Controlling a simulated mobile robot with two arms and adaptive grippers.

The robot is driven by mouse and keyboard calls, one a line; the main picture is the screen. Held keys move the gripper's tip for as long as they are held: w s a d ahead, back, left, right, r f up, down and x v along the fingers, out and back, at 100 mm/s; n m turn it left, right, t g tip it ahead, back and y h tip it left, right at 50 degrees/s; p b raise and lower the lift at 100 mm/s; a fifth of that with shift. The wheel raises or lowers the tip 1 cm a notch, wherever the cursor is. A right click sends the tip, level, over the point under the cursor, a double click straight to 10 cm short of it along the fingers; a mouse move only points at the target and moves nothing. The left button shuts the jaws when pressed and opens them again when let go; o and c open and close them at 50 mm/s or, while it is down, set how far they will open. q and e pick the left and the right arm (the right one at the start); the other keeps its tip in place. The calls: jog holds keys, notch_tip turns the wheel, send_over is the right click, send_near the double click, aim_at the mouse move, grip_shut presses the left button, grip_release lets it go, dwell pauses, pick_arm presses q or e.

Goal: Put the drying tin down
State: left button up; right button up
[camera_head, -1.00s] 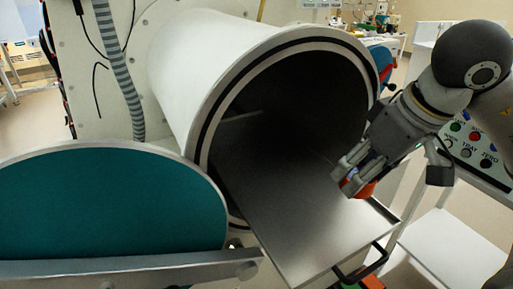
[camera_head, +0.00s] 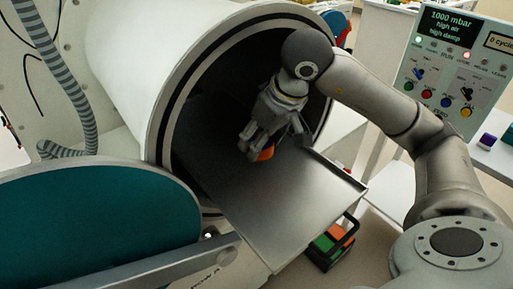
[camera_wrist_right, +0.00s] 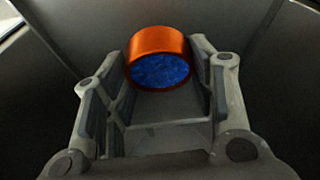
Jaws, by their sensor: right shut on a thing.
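The drying tin is a short orange cylinder; its orange side shows in the head view (camera_head: 266,152). The right wrist view shows the tin (camera_wrist_right: 158,45) with blue grains at its open face. My right gripper (camera_head: 254,146) is shut on the tin, with a finger on each side of it. It holds the tin over the flat metal tray (camera_head: 272,205), at the mouth of the round chamber. I cannot tell whether the tin touches the tray. My left gripper is not in view.
The white chamber (camera_head: 125,75) is open, with a dark inside. Its teal round door (camera_head: 95,225) is swung out at the left. A control panel (camera_head: 455,75) stands at the right. A carrier with green and orange blocks (camera_head: 328,243) sits below the tray. The tray's front is bare.

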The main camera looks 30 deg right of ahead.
jog(key=shift+w+f, duration=0.2)
jog(key=shift+f, duration=0.05)
jog(key=shift+w+a+f, duration=0.15)
jog(key=shift+w+f, duration=0.05)
jog(key=shift+f, duration=0.1)
jog(key=shift+s+x, duration=0.25)
jog(key=shift+x, duration=0.95)
jog(key=shift+f, duration=0.6)
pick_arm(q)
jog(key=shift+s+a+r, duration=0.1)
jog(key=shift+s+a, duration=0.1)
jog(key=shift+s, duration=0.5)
pick_arm(e)
jog(key=shift+f, duration=0.2)
jog(key=o, duration=1)
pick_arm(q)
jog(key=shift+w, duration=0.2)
pick_arm(e)
jog(key=shift+o, duration=0.2)
